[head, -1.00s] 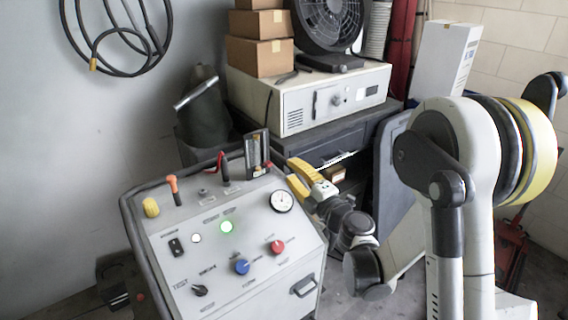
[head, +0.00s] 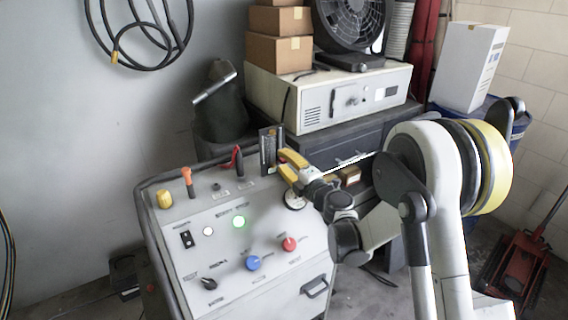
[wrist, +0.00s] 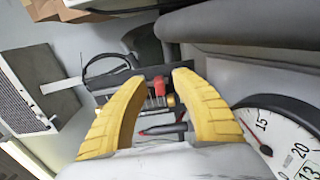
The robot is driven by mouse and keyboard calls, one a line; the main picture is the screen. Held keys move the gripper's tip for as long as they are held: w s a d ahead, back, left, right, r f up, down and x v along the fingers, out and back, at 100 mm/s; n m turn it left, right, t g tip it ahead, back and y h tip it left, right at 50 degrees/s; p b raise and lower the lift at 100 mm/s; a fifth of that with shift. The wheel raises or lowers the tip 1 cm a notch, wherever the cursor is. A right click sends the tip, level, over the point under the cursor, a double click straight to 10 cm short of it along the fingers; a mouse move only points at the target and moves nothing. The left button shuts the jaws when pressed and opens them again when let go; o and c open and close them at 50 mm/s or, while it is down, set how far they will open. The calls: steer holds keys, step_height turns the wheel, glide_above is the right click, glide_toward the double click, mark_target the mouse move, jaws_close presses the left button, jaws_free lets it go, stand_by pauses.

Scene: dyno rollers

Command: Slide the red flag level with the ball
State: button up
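A dark upright meter plate (head: 267,143) stands at the back edge of the grey control panel (head: 215,230). My gripper (head: 282,161) is at its right side in the head view, with its yellow fingers pointing at it. In the wrist view my gripper (wrist: 155,80) is open, and a small red flag (wrist: 159,86) shows between its fingertips. I cannot tell whether either finger touches the flag. The ball cannot be made out in either view, and the flag is not clear in the head view.
A round dial (wrist: 280,140) is close to the right finger in the wrist view. A red-handled lever (head: 237,159) and an orange-topped lever (head: 188,180) stand left of the meter. A white cabinet (head: 330,95) is behind the panel.

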mark_target(280, 135)
jaws_close()
step_height(280, 135, up, 8)
steer(key=p, duration=0.4)
steer(key=shift+r+p, duration=0.15)
steer(key=shift+p, duration=0.15)
jaws_free()
steer(key=shift+s+d, duration=0.1)
